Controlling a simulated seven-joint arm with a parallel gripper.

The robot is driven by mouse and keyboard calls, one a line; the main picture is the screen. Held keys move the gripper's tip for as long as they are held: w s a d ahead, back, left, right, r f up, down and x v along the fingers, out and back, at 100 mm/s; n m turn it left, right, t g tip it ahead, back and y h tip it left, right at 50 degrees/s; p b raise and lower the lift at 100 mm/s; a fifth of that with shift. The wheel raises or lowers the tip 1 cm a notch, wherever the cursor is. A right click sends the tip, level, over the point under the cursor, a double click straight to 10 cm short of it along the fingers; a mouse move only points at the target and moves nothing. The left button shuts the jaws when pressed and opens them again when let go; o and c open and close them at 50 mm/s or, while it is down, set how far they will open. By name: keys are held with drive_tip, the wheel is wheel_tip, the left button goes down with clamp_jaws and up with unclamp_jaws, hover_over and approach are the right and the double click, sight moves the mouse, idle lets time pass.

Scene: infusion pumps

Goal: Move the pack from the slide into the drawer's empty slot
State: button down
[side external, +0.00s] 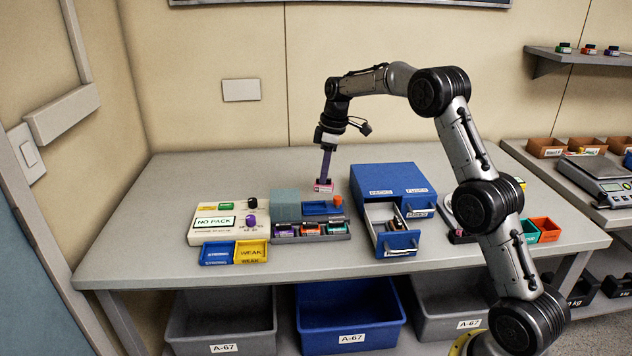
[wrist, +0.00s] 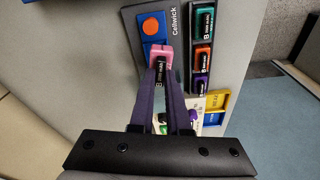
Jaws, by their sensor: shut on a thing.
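My gripper (side external: 325,178) is shut on a pink pack (side external: 323,188), behind the pump's blue slide. In the wrist view the pack (wrist: 159,52), with a black labelled face, sits between the fingertips at the near end of the blue slide (wrist: 152,24). I cannot tell whether it still touches the slide. The slide also shows on the pump in the side view (side external: 317,208), with an orange knob. To the right, a blue cabinet (side external: 392,178) has its left drawer (side external: 398,243) pulled open. The drawer's slots are too small to make out.
A rack (wrist: 199,78) of green, orange and purple packs lies beside the slide. A white NO PACK tester (side external: 228,222) stands left of the pump, with blue and yellow trays (side external: 250,251) before it. The table behind the pump is clear.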

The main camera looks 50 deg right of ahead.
drive_tip(key=s+d+m+h, duration=0.2)
drive_tip(key=s+m, duration=1.3)
drive_tip(key=s, duration=0.2)
drive_tip(key=shift+s+a+f, duration=0.1)
drive_tip(key=shift+s+f, duration=0.05)
drive_tip(key=shift+f, duration=2.3)
drive_tip(key=shift+f, duration=0.9)
drive_tip(key=c, duration=1.2)
unclamp_jaws()
drive_tip(key=shift+r, duration=0.15)
drive_tip(key=shift+r, duration=1)
